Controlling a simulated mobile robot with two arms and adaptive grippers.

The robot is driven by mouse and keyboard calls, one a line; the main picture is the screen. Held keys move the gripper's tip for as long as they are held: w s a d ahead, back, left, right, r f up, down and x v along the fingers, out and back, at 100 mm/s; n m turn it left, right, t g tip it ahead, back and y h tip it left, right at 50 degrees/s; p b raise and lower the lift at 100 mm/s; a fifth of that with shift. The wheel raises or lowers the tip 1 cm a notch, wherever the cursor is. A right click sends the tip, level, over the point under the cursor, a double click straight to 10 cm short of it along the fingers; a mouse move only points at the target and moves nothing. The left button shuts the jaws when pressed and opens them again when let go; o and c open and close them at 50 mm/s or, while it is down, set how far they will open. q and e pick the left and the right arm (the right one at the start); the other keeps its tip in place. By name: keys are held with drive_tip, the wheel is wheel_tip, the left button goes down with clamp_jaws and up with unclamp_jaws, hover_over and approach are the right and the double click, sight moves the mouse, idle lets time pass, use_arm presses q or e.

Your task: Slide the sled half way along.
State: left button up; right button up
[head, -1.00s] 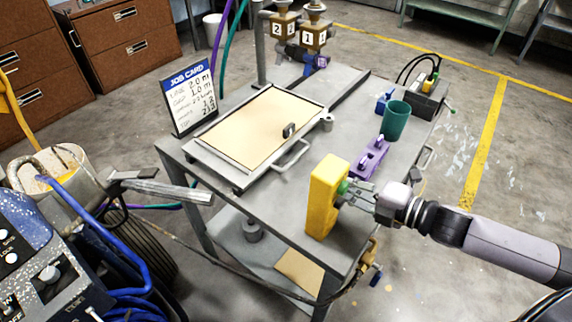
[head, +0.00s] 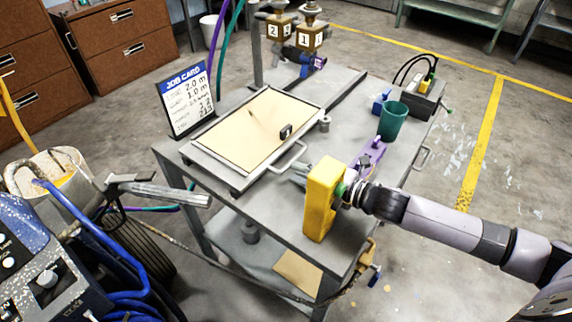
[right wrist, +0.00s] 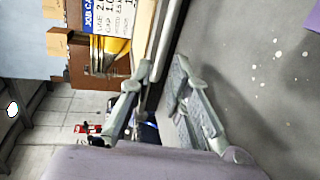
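The sled appears to be the shallow grey frame (head: 207,163) around a tan sheet on the grey cart top, with a U-shaped handle (head: 290,160) on its near right side. My right gripper (head: 298,171) reaches in from the right past a yellow block, which hides much of it. Its fingertips are close to the handle. In the right wrist view the two fingers (right wrist: 163,68) are apart, with the frame's edge beyond them. I cannot tell whether they touch the handle. My left gripper is not in view.
The yellow block (head: 322,205) stands near the cart's front edge, close by my right arm. A purple part (head: 372,155), a green cup (head: 393,122) and a black box (head: 424,101) lie to the right. A job card (head: 187,101) stands behind the sled's left side.

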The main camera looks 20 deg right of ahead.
sight(286, 166)
drive_tip(key=x, duration=0.5)
drive_tip(key=shift+c, duration=0.3)
clamp_jaws()
drive_tip(key=shift+w, duration=0.1)
idle(0.4)
